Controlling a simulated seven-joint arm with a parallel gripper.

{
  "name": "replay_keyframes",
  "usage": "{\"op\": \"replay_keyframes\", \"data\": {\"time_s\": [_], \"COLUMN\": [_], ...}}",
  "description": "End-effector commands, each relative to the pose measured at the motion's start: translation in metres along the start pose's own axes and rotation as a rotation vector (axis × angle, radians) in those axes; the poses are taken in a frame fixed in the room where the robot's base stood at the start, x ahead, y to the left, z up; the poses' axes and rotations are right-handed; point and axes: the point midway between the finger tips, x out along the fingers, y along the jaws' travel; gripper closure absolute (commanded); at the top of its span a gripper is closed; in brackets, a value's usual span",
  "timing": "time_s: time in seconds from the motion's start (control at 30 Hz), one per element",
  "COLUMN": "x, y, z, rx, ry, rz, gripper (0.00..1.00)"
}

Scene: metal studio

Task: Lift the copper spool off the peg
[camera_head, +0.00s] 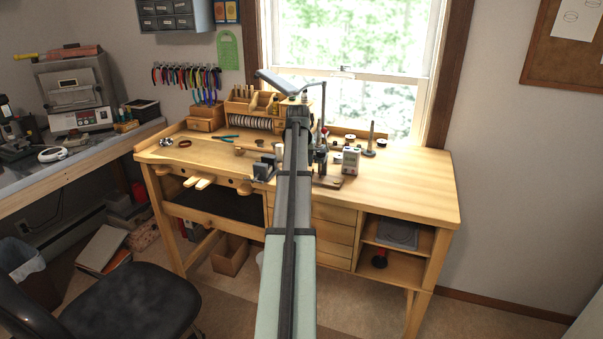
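My arm reaches forward over the wooden workbench (420,190). My gripper (297,118) is at its far end, above the middle of the bench. The arm hides the fingertips, so I cannot tell whether they are open or shut. Small dark-and-pale spools (382,142) lie on the bench right of the arm, near an upright grey peg on a round base (370,140). I cannot pick out a copper spool for sure. It may be behind my arm or too small to tell.
A small white box with a display (350,160) and dark tools stand close right of my arm. A wooden organiser (250,102) stands behind. The bench's right end is clear.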

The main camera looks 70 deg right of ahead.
Motion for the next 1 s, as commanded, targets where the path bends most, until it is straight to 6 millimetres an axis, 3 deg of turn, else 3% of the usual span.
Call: {"op": "replay_keyframes", "data": {"time_s": [0.33,0.6,1.0], "x": [0.042,0.045,0.045], "y": [0.002,0.002,0.002], "z": [-0.002,-0.002,-0.002], "rx": [0.0,0.0,0.0], "ry": [-0.003,-0.001,-0.001], "rz": [0.0,0.0,0.0], "gripper": [0.37,0.37,0.74]}}
